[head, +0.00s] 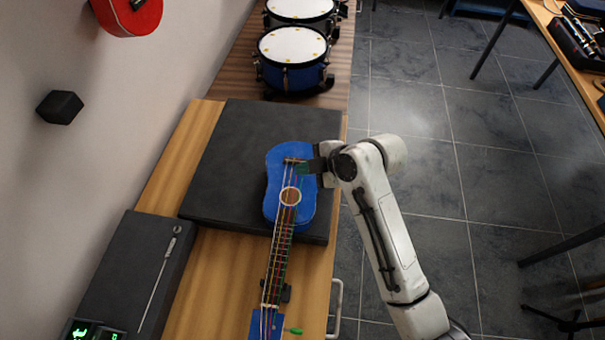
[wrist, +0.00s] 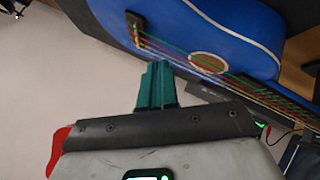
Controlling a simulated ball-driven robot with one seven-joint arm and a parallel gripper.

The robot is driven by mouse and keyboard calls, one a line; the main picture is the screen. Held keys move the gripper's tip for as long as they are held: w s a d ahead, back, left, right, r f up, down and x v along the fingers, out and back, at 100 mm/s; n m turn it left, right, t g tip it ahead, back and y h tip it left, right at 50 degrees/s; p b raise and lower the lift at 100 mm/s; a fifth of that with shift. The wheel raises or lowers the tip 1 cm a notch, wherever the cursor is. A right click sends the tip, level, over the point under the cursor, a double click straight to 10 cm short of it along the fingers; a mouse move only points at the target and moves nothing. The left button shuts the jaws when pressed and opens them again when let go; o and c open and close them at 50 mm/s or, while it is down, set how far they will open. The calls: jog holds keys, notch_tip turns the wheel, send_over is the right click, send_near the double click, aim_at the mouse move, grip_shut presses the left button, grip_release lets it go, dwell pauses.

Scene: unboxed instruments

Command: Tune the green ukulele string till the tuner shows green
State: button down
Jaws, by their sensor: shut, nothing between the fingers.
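The blue ukulele (head: 275,207) lies on a dark mat with its neck toward the bottom of the head view. A green tuning peg (head: 293,331) sticks out right of its headstock. The green string (wrist: 190,55) runs over the body with red and yellow ones in the wrist view. My gripper (head: 303,169) is over the right side of the ukulele body near the bridge, far from the peg. Its teal fingers (wrist: 157,84) are together and empty; contact with the body cannot be told. A dark device with a green lit display (head: 93,331), apparently the tuner, is cut off at bottom left.
The dark mat (head: 234,140) covers part of the wooden bench (head: 205,285). A dark case (head: 117,270) with a thin metal rod (head: 158,282) lies left of the neck. Two drums (head: 292,58) stand behind. Open floor (head: 430,190) lies to the right.

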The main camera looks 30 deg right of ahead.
jog(key=shift+r+p, duration=2.05)
jog(key=shift+r, duration=0.4)
